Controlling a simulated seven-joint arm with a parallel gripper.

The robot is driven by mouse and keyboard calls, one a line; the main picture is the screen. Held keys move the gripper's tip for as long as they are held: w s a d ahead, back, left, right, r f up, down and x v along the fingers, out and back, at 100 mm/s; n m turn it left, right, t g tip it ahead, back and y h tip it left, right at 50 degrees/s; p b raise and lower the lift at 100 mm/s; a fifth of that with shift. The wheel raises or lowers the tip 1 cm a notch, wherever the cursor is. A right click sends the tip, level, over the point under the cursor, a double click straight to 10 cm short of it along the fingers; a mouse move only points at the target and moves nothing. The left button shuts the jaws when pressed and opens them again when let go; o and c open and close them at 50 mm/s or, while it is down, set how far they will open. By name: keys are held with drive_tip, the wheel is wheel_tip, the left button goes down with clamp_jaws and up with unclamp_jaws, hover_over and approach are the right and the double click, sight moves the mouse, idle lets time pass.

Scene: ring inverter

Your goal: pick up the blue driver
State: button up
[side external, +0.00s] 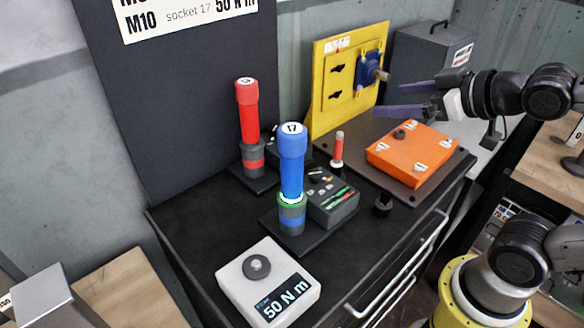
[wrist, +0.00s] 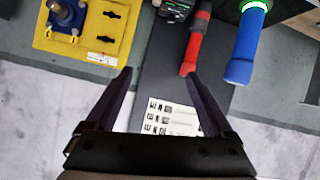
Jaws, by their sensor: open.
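The blue driver (side external: 291,160) stands upright in its holder (side external: 292,214) on the black bench top, with a white "17" label on its cap and a lit green ring at the holder's rim. In the wrist view the blue driver (wrist: 243,48) is at the upper right, outside my fingers. My gripper (side external: 408,100) is open and empty, far to the right of the driver and above the orange box. In the wrist view my gripper (wrist: 162,80) shows its two dark fingers spread wide, with nothing between them touching either finger.
A red driver (side external: 247,112) stands in a holder behind the blue one. A white "50 N m" unit (side external: 240,280) sits in front. A dark upright board (side external: 180,110) stands behind.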

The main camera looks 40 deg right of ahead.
drive_tip(key=w+a+n+t+y, duration=0.2)
drive_tip(key=w+a+n+t, duration=0.1)
drive_tip(key=w, duration=0.2)
drive_tip(key=n+y, duration=0.2)
drive_tip(key=y, duration=0.6)
hover_over(302, 194)
drive_tip(key=shift+g, duration=0.3)
wheel_tip(302, 194, down, 12)
drive_tip(key=shift+f, duration=0.25)
drive_tip(key=shift+x, duration=2.55)
drive_tip(key=shift+a, duration=0.1)
clamp_jaws()
drive_tip(key=shift+r+y, duration=0.15)
drive_tip(key=shift+y, duration=0.15)
